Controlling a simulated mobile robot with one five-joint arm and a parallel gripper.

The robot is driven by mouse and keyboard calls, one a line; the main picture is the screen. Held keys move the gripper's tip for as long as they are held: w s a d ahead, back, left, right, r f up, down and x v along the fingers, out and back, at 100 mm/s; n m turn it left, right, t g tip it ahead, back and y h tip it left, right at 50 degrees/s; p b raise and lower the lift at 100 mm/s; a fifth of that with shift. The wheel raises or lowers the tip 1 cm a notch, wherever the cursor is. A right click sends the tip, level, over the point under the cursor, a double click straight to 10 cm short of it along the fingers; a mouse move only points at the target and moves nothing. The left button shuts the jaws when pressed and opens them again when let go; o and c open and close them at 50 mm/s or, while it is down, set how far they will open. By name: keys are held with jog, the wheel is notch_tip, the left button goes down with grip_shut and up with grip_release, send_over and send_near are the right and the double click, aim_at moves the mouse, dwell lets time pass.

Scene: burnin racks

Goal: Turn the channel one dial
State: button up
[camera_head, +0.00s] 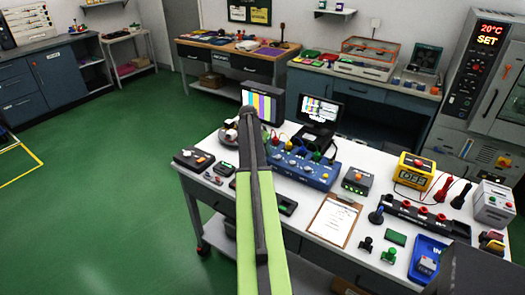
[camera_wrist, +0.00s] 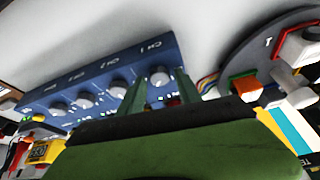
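The blue channel box (camera_head: 313,174) lies on the white bench in the head view, just right of my arm. It also shows in the wrist view (camera_wrist: 90,82), with a row of grey dials. The channel one dial (camera_wrist: 159,73), next to the "CH 1" label, is at the end of the row nearest my gripper. My gripper (camera_wrist: 160,84) is open, with one green finger on each side of this dial in the picture. I cannot tell whether the fingers touch it or how far above it they are. In the head view my arm hides the gripper.
The channel two dial (camera_wrist: 117,89) sits close beside my left finger. A dark round tray (camera_wrist: 237,62) with coloured parts lies to the right in the wrist view.

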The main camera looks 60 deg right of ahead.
jog(key=shift+o, duration=0.2)
jog(key=s+p+v, duration=0.1)
jog(key=p+v, duration=1.5)
jog(key=v, duration=0.1)
jog(key=shift+w+r, duration=0.25)
jog(key=shift+w, duration=0.25)
